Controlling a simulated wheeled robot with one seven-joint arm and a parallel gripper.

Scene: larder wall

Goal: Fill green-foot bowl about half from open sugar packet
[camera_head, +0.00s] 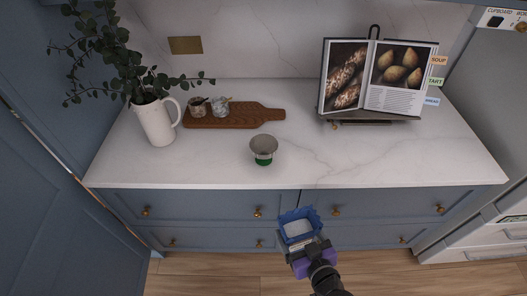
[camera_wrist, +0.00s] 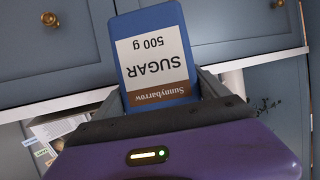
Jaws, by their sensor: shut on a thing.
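The bowl with the green foot (camera_head: 263,149) stands upright on the marble counter near its front edge, in the middle of the head view. Its inside looks grey; I cannot tell whether anything is in it. My gripper (camera_head: 307,246) is shut on the open blue sugar packet (camera_head: 297,226), in front of the counter and to the right of the bowl, apart from it. White sugar shows inside the packet's open top. In the wrist view the blue packet (camera_wrist: 154,54) sits between the fingers, its label reading "SUGAR 500 g" upside down.
A wooden board (camera_head: 240,118) with two small jars lies behind the bowl to the left. A white jug (camera_head: 155,124) with leafy stems stands at the left. A cookbook on a stand (camera_head: 370,118) is at the back right. The counter (camera_head: 350,160) right of the bowl is clear.

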